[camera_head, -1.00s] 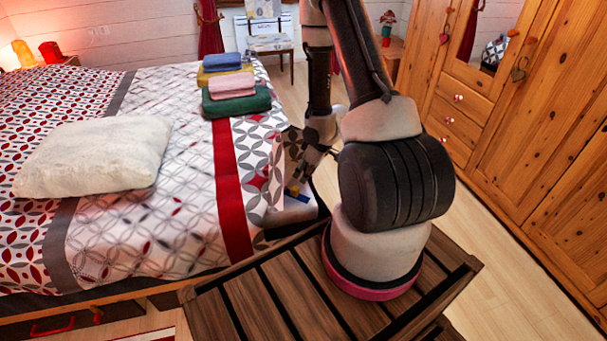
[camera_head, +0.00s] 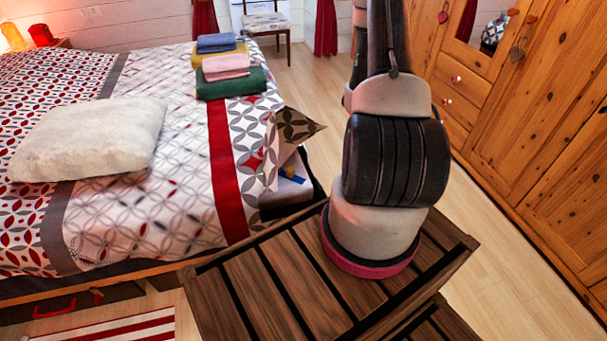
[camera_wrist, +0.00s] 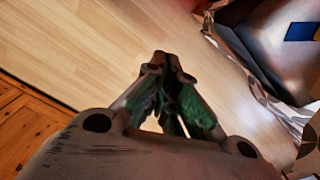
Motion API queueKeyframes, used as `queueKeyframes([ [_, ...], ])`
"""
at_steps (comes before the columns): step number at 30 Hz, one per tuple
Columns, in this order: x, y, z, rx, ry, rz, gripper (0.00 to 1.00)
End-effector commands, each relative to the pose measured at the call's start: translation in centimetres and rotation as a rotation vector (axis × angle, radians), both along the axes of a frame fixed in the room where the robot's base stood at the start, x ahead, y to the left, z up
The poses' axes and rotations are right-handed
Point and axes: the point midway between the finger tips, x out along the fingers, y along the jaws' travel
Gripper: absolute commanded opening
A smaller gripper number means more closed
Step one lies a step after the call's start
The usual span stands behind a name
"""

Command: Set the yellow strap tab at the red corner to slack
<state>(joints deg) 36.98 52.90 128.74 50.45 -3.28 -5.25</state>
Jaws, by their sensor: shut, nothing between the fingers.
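At the bed's near right corner, the cover is turned back and a pale surface shows under it. A small yellow tab (camera_head: 298,180) lies there, beside a blue patch (camera_head: 287,170). In the wrist view the blue patch (camera_wrist: 300,31) is at the upper right, with a sliver of yellow at the picture's edge. No red marking is clear at this corner. My gripper (camera_wrist: 165,65) is shut and empty over the floor, apart from the bed corner. It does not show in the head view.
The patterned bed cover (camera_head: 185,200) has a raised flap (camera_head: 297,126) at the corner. Folded towels (camera_head: 230,85) and a white pillow (camera_head: 90,140) lie on the bed. Wooden wardrobes (camera_head: 545,130) stand at the right.

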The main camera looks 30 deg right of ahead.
Motion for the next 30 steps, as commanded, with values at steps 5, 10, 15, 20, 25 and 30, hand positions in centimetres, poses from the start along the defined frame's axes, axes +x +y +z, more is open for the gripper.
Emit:
queueKeyframes([
  [5, 3.5, 5.5, -0.2, 0.162, -0.065, -0.612, 0.00],
  [10, 9.4, 8.1, 0.5, 0.292, -0.165, -1.007, 0.00],
  [15, 12.6, 9.0, 1.1, 0.375, -0.223, -1.184, 0.00],
  [20, 13.1, 9.4, -0.1, 0.387, -0.222, -1.194, 0.00],
  [25, 14.0, 10.1, -3.2, 0.387, -0.219, -1.191, 0.00],
  [30, 15.2, 10.7, -6.6, 0.385, -0.219, -1.190, 0.00],
])
